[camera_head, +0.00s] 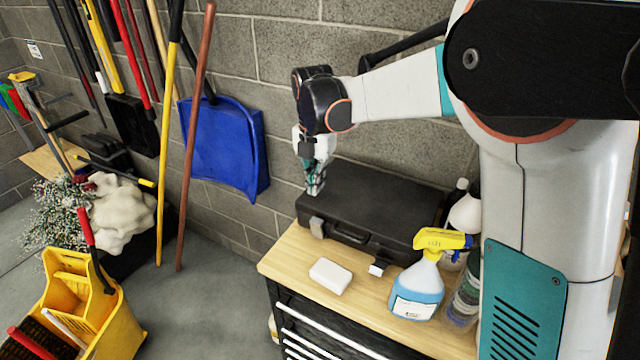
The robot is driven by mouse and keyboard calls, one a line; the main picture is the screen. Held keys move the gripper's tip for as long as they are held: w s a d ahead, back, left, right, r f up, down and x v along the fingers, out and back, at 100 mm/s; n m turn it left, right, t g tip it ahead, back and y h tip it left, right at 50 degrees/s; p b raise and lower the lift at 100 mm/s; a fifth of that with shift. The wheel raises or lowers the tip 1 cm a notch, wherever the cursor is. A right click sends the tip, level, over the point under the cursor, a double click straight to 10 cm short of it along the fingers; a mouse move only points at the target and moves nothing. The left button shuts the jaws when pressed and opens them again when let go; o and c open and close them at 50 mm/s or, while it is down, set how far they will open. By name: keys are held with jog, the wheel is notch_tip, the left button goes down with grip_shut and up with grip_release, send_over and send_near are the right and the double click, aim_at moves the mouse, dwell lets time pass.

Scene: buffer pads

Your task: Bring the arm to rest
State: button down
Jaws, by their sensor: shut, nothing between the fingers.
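My arm reaches in from the right, its white and black links extended leftward. My gripper (316,182) points down at the arm's end, over the left end of a black case (372,205) on the cabinet top. The jaws are shut with nothing visible between them. I cannot tell whether the fingertips touch the case or hang just in front of the wall behind it.
On the wooden cabinet top (290,262) are a white block (330,276), a spray bottle (417,290) and several other bottles. A blue dustpan (222,150) and long handles lean on the block wall. A yellow mop bucket (85,310) stands at lower left.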

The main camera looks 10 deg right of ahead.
dwell(0.3)
jog(key=s+d+r+m+t+b, duration=0.25)
jog(key=s+d+m, duration=0.25)
jog(key=s+m, duration=0.5)
jog(key=s+d+r+m+t+b, duration=0.1)
jog(key=s+d+m+t+b, duration=0.3)
jog(key=s+m, duration=0.6)
jog(key=s+d+f+m, duration=0.3)
jog(key=s+f+m, duration=0.2)
jog(key=s+m, duration=0.1)
jog(key=shift+s+m+b, duration=0.3)
jog(key=shift+s+m, duration=0.1)
jog(key=shift+m, duration=0.5)
jog(key=c, duration=2.2)
grip_release()
jog(key=shift+s+d+f+m, duration=0.1)
jog(key=shift+s+m, duration=0.05)
jog(key=shift+m, duration=0.15)
jog(key=shift+c, duration=0.2)
jog(key=o, duration=0.9)
jog(key=shift+o, duration=0.5)
jog(key=shift+s, duration=0.1)
